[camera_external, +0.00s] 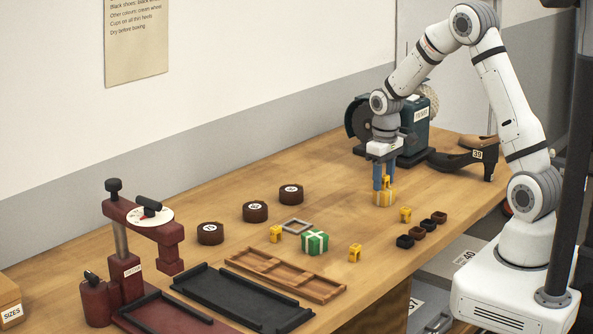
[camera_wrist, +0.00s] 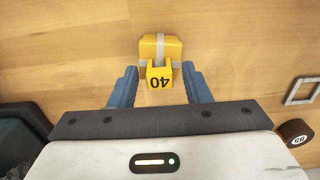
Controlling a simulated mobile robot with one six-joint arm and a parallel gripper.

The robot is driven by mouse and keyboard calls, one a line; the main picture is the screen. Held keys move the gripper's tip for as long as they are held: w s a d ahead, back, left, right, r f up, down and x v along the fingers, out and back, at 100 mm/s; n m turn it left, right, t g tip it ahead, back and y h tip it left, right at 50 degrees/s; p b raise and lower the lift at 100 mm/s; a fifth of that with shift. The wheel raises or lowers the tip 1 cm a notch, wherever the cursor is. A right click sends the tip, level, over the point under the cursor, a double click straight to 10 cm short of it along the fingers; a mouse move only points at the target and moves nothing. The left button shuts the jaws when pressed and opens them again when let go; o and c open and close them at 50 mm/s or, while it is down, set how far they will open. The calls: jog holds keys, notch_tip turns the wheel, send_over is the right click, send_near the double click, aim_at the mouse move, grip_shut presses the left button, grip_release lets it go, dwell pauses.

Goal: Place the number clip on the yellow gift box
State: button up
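The yellow gift box (camera_external: 383,199) with a pale ribbon sits on the bench below my gripper (camera_external: 384,183); it also shows in the wrist view (camera_wrist: 172,47). A yellow number clip (camera_wrist: 160,80) marked 40 is at the box's ribbon, between my two blue fingers (camera_wrist: 160,84). The fingers stand apart with a visible gap on each side of the clip, so they are open around it. The clip appears to rest on the box, though the exact contact is hard to see. Other yellow clips stand on the bench at left (camera_external: 276,234), centre (camera_external: 355,253) and right (camera_external: 405,215).
A green gift box (camera_external: 315,243), a grey square frame (camera_external: 296,226) and dark round tins (camera_external: 255,212) lie to the left. A grinder (camera_external: 413,130) and black shoe (camera_external: 465,163) stand behind. Small dark blocks (camera_external: 417,232) are near the front edge. Trays (camera_external: 240,300) lie front left.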

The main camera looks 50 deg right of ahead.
aim_at(384, 175)
notch_tip(384, 175, up, 12)
jog(key=s+a+r+t, duration=0.1)
jog(key=s+a, duration=0.3)
jog(key=s, duration=0.7)
jog(key=s+a+r+t, duration=0.2)
jog(key=s+a, duration=0.3)
jog(key=s, duration=0.7)
jog(key=shift+b+v, duration=0.3)
jog(key=shift+v, duration=0.5)
